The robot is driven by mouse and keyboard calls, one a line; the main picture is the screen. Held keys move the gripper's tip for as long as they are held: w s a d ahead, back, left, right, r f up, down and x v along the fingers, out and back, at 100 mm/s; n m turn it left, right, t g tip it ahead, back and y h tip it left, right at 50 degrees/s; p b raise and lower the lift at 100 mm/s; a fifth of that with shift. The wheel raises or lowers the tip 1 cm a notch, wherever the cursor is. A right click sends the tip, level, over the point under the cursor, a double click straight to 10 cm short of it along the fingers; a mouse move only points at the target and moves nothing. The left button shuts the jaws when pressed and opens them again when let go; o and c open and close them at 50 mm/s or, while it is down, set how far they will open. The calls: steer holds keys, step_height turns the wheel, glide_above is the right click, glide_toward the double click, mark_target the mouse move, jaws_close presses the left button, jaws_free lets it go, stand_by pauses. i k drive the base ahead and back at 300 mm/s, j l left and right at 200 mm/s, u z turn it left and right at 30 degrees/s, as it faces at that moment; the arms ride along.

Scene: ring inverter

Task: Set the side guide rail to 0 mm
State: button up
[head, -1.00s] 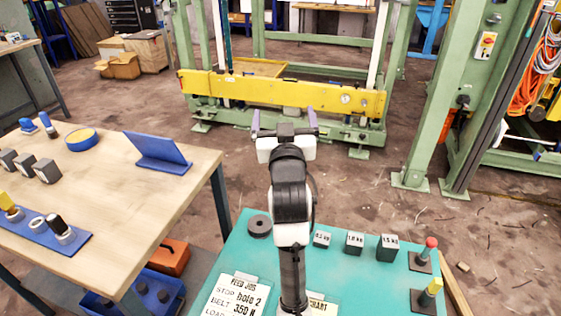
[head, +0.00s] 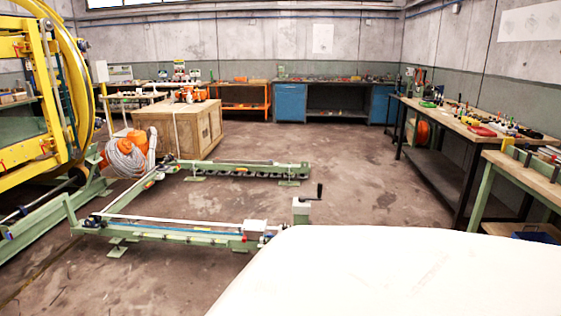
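A low green frame (head: 180,234) stands on the floor at centre left, with a long pale bar and a blue strip along it. It may carry the side guide rail, but I cannot tell which bar that is. A grey-green box with a black hand crank (head: 318,192) stands at its right end. No scale or millimetre reading is legible from here. A second low green section with rollers (head: 245,172) lies behind it. My gripper is not in view.
A large white surface (head: 420,275), perhaps part of me, hides the lower right. A yellow ring machine (head: 60,80) stands at left, near a wooden crate (head: 185,130). Workbenches (head: 450,125) line the right and back. Open floor (head: 350,165) lies in the middle.

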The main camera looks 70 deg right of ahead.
mark_target(219, 160)
steer(key=z, duration=1.35)
steer(key=l+z, duration=0.35)
steer(key=i+l+z, duration=0.1)
steer(key=l+z, duration=0.25)
steer(key=i+l, duration=0.25)
steer(key=l, duration=0.15)
steer(key=i+l+z, duration=0.1)
steer(key=i+l, duration=0.2)
steer(key=l, duration=0.15)
steer(key=i+l+z, duration=0.2)
steer(key=i+z, duration=0.15)
steer(key=i, duration=0.15)
steer(key=i+l+z, duration=0.1)
steer(key=i+z, duration=0.2)
steer(key=i, duration=0.2)
steer(key=i+z, duration=0.3)
steer(key=i, duration=0.9)
steer(key=i+l+u, duration=0.15)
steer(key=i+u, duration=0.2)
steer(key=i, duration=0.85)
steer(key=i+u, duration=0.4)
steer(key=i, duration=0.8)
steer(key=i+u, duration=0.25)
steer(key=i, duration=0.3)
steer(key=i+l+u, duration=0.3)
steer(key=i, duration=0.25)
steer(key=i+j, duration=0.05)
steer(key=j, duration=0.05)
